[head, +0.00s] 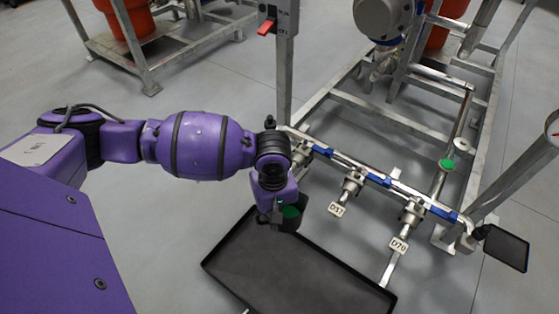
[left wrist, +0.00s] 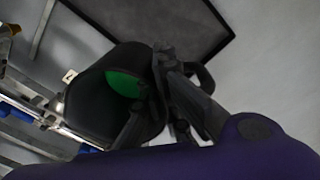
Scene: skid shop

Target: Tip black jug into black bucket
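A black jug (left wrist: 92,100) with bright green inside it fills the middle of the left wrist view. Its dark loop handle (left wrist: 207,78) is at its right. In the head view the jug (head: 291,221) hangs above the far edge of a shallow black tray (head: 238,276). My left gripper (head: 272,208) is at the jug's side near the handle and appears closed on it; the fingers (left wrist: 162,98) also show in the left wrist view. The exact contact is partly hidden. I cannot make out a separate black bucket. My right gripper is out of view.
A metal skid frame with valves and pipes (head: 372,178) stands right of the jug, with tags D51 (head: 337,209) and D70 (head: 398,246). A metal post (head: 284,80) rises behind my arm. A dark panel (head: 505,248) is at right. Grey floor left of the tray is open.

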